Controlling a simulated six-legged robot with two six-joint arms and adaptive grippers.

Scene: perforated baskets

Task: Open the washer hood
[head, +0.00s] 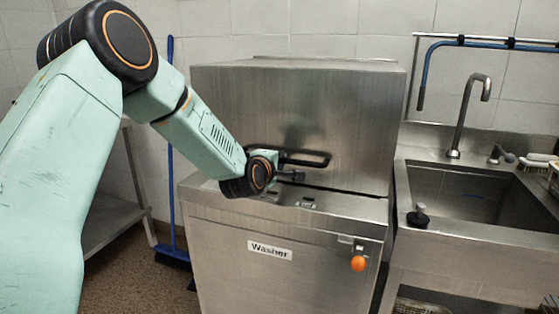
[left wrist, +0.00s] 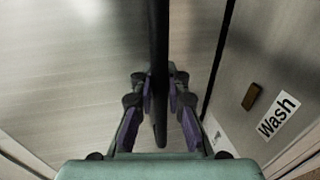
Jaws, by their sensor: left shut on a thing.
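The washer (head: 240,284) is a brushed steel machine in the middle of the head view, with a "Washer" label on its front. Its boxy steel hood (head: 350,110) is down, with a thin dark gap along its lower edge. A black bar handle (head: 318,162) sits low on the hood's front; it runs upright through the middle of the left wrist view (left wrist: 160,50). My left gripper (head: 292,176) is at the handle's left part. In the left wrist view its purple-padded fingers (left wrist: 158,112) are on both sides of the bar, shut on it. My right gripper is not in view.
A steel sink (head: 470,190) with a tap (head: 463,110) adjoins the washer on the right. An orange knob (head: 358,264) is on the washer's front. A blue broom (head: 171,150) stands at the left, beside a steel shelf (head: 110,222). Tiled wall is behind.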

